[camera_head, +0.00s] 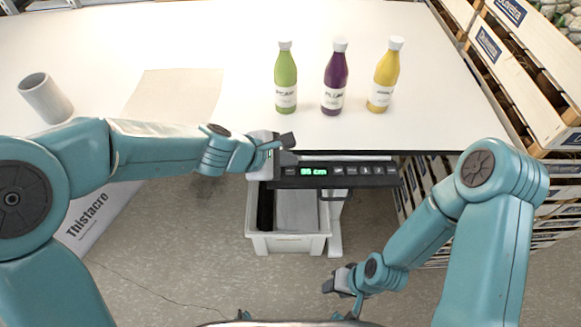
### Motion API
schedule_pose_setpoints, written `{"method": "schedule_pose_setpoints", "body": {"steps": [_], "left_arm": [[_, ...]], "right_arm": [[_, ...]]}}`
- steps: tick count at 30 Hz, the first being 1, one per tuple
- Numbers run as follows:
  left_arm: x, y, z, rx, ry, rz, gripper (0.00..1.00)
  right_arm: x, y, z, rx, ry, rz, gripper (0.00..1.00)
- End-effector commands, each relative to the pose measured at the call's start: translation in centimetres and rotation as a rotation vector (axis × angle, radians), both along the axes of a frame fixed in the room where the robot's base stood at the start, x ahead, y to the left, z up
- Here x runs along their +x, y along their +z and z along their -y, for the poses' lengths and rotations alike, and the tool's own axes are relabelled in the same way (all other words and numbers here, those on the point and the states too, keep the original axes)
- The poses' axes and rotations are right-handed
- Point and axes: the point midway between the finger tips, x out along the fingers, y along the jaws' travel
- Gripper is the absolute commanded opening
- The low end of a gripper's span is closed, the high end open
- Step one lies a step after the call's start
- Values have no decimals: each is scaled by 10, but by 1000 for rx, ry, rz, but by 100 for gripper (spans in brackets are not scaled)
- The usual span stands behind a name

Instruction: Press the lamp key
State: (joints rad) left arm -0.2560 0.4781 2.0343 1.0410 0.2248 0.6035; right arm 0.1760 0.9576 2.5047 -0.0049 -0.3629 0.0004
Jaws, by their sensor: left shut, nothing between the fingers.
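A dark control panel (335,182) hangs under the front edge of the white table. It has a lit green display reading about 95 cm and a row of small keys (365,170) to the right of it. The key symbols are too small to tell which is the lamp key. My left gripper (288,150) is shut and empty at the panel's left end, by the table edge. I cannot tell whether it touches the panel. My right gripper (338,282) is low at the front, below and apart from the panel; its jaws are unclear.
Green (286,80), purple (335,80) and yellow (384,78) bottles stand on the table (180,40). A white bin (288,242) sits below the panel. Wooden crates (520,75) are stacked right.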

Motion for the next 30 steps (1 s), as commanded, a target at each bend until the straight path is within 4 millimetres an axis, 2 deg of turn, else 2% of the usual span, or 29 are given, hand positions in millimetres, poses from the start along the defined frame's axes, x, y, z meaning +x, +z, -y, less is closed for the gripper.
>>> {"method": "schedule_pose_setpoints", "body": {"steps": [3, 14, 30], "left_arm": [[0, 18, 0, 0, 1, 1, 0], [0, 56, 0, 0, -1, 1, 0], [0, 55, 0, 0, 0, 0, 0]], "right_arm": [[0, 18, 0, 0, 0, 0, 43], [0, 54, 0, 0, 0, 0, 43], [0, 53, 0, 0, 0, 0, 43]]}}
